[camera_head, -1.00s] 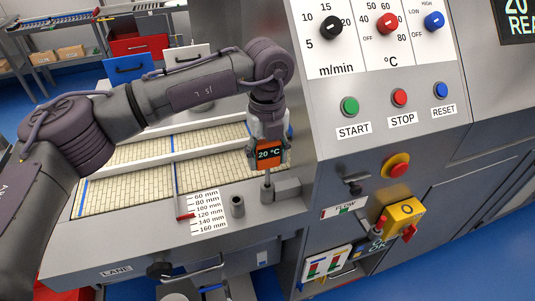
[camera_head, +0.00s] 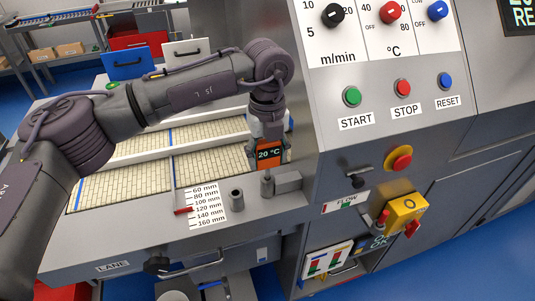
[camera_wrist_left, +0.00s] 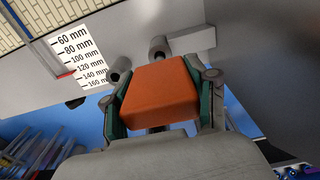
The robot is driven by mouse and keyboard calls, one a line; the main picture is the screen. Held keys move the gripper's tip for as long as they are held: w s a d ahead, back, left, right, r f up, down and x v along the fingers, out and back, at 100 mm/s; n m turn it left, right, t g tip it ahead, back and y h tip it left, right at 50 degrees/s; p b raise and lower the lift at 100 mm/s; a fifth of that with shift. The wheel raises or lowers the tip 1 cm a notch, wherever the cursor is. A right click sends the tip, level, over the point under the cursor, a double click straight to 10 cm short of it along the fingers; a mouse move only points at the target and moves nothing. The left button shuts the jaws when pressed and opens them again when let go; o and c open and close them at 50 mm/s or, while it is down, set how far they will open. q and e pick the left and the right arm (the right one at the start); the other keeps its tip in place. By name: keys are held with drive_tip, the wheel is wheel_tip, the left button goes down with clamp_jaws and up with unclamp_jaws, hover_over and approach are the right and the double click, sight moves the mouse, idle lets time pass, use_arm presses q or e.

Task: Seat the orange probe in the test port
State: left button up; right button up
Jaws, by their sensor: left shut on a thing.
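The orange probe (camera_head: 269,153), with a black "20 °C" display, is upright in my left gripper (camera_head: 267,132). In the left wrist view the gripper's two fingers (camera_wrist_left: 161,103) are shut on both sides of the orange probe body (camera_wrist_left: 160,92). In the head view the probe is right above a short grey post (camera_head: 267,186) beside a grey block (camera_head: 288,181). Little of its thin stem shows, and I cannot tell how far it is inside the post. A separate open grey tube (camera_head: 236,199) stands to the left. My right gripper is out of view.
A white millimetre scale (camera_head: 205,205) with a red pointer lies left of the tube. The control panel wall (camera_head: 330,135) rises close on the right, with a dark lever (camera_head: 357,181) and a yellow switch box (camera_head: 405,213). Tiled lanes (camera_head: 125,187) lie behind.

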use_arm(q)
drive_tip(key=shift+f+b, duration=0.8)
drive_tip(key=shift+f, duration=0.2)
drive_tip(key=o, duration=1.3)
drive_tip(key=shift+r, duration=0.1)
wheel_tip(320, 180, up, 12)
